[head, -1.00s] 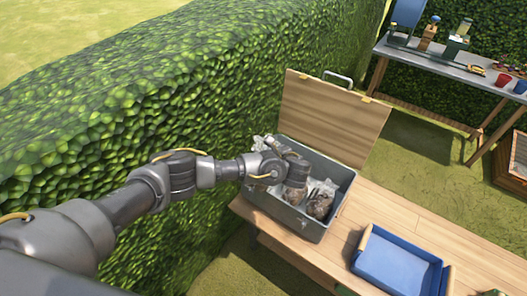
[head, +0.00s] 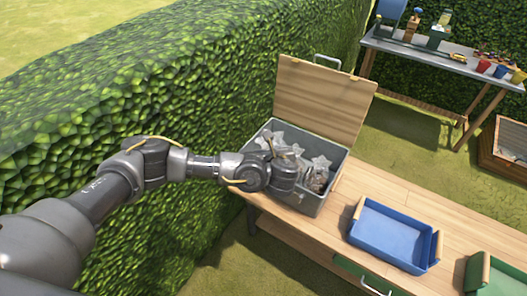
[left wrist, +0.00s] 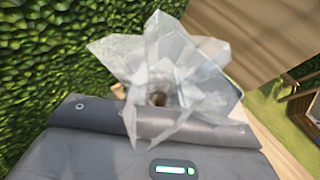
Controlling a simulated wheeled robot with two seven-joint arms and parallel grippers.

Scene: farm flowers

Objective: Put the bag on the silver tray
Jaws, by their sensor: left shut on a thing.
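A clear, crinkled plastic bag (left wrist: 165,60) fills the middle of the left wrist view, with something brown inside it. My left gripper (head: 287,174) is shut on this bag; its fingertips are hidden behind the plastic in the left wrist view. In the head view the gripper is at the near left of an open grey metal box, and it partly covers the contents. Other clear bags (head: 318,172) with brown contents lie in the box. I cannot make out a silver tray in either view. My right gripper is not in view.
The grey box (head: 312,207) has its wooden lid (head: 318,100) raised and stands on a wooden table (head: 365,190). A blue tray (head: 392,238) and a green tray (head: 497,275) stand to its right. A hedge (head: 150,80) runs along the left. A second table (head: 430,50) holds pots and tools.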

